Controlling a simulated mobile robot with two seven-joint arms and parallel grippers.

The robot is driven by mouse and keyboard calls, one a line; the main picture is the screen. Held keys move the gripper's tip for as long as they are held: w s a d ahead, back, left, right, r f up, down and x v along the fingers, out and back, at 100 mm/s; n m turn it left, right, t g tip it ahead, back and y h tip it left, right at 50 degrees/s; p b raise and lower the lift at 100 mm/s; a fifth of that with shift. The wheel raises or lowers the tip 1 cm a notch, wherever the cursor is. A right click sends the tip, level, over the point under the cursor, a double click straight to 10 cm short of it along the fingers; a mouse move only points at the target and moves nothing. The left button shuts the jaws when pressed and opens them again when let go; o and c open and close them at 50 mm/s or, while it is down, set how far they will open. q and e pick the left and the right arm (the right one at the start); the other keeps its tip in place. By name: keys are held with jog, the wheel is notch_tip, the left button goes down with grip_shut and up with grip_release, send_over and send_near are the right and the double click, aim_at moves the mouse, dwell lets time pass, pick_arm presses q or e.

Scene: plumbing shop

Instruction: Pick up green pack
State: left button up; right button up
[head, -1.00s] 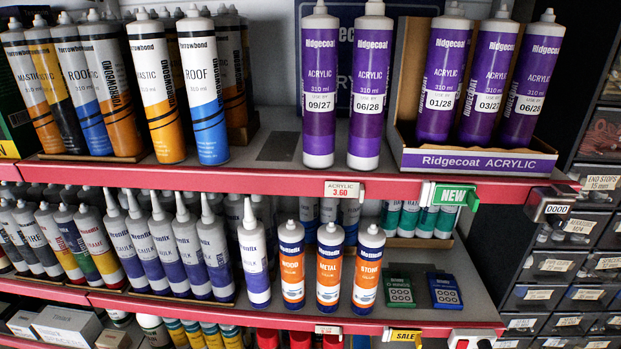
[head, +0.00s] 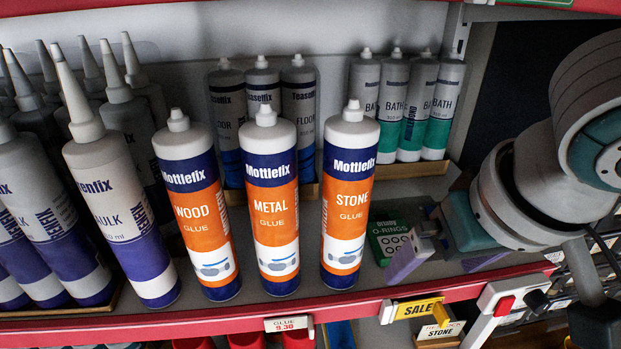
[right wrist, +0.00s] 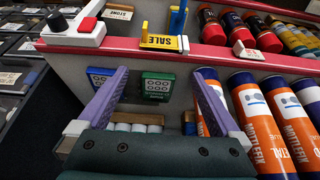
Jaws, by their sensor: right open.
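The green pack (head: 388,240), marked O-RINGS, lies flat on the middle shelf, just right of the STONE glue cartridge (head: 349,200). My right gripper (head: 443,264) is over the shelf at its right side, open and empty; it partly covers the pack in the head view. In the right wrist view the green pack (right wrist: 158,87) shows between the two lilac fingers of my right gripper (right wrist: 160,74). I cannot tell how far above it the fingers are. A blue pack (right wrist: 98,77) is partly hidden behind the left finger there. My left gripper is not in view.
METAL (head: 272,200) and WOOD (head: 197,205) glue cartridges stand left of the STONE one. BATH cartridges (head: 410,100) stand in a box behind. A SALE tag (head: 418,308) and a box with a red button (head: 503,305) are at the front edge.

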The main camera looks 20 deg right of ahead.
send_over(394, 237)
jog(key=s, duration=0.3)
jog(key=shift+w+a+p, duration=0.25)
jog(key=shift+a+p, duration=0.05)
jog(key=x, duration=0.5)
jog(key=shift+c, duration=0.4)
jog(key=c, duration=1.2)
jog(key=shift+c, duration=0.2)
jog(key=shift+r, duration=0.1)
